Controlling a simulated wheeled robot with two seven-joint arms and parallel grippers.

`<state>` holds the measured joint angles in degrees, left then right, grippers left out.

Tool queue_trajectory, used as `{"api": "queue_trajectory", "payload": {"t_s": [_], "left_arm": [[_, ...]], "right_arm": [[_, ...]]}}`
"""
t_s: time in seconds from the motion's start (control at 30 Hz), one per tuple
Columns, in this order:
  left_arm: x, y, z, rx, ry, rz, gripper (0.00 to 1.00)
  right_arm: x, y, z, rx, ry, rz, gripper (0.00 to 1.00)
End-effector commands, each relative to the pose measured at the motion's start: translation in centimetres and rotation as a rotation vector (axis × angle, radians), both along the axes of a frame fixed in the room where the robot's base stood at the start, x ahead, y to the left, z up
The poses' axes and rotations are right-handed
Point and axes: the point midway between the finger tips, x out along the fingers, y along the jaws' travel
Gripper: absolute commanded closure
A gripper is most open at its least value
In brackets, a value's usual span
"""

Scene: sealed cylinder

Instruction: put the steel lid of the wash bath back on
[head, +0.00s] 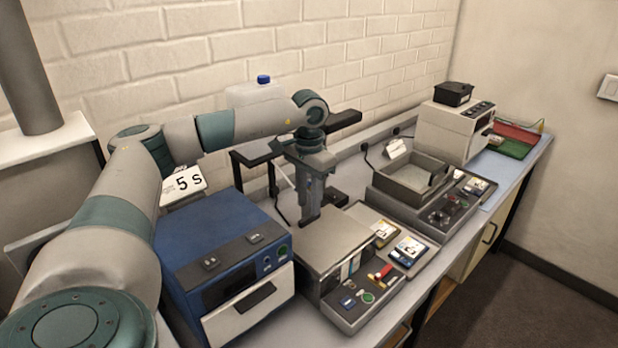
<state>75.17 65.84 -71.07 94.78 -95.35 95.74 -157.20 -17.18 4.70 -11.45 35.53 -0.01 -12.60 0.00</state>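A flat steel lid (334,236) lies level over a box-shaped bath (340,287) in the middle of the bench. From this angle the lid appears to cover the bath; whether it is fully seated is hard to tell. My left gripper (309,214) points straight down at the lid's back left part, its tips at or just above the surface. The fingers are small and close together, and whether they hold a handle cannot be made out. My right gripper is not in view.
A blue box-shaped device (215,245) stands close on the left. An open steel bath (412,180) stands further back to the right, beyond a scale-like device (409,248). A white device (462,130) with a black box (453,93) on top is at the far end.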

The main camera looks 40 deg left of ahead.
Motion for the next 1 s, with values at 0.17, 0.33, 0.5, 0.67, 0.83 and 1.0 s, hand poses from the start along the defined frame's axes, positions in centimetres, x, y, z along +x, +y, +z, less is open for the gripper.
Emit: {"api": "queue_trajectory", "payload": {"t_s": [0.17, 0.33, 0.5, 0.67, 0.83, 1.0], "left_arm": [[0.1, 0.0, 3.0, -0.002, -0.006, 0.000, 0.70], [0.1, 0.0, 5.9, -0.001, -0.003, 0.000, 0.70], [0.1, 0.0, 7.8, 0.000, -0.002, -0.001, 0.70], [0.0, 0.0, 8.5, 0.000, 0.001, 0.000, 0.70], [0.0, 0.0, 8.6, 0.000, 0.001, 0.000, 0.70], [0.0, 0.0, 8.5, 0.000, 0.001, 0.000, 0.70]], "right_arm": [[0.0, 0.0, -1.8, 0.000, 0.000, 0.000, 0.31], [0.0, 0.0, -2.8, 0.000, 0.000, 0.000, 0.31], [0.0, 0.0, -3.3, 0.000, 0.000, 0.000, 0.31], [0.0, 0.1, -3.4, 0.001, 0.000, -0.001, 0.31], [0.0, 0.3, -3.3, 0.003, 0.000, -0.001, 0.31], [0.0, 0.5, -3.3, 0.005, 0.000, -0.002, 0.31]]}}
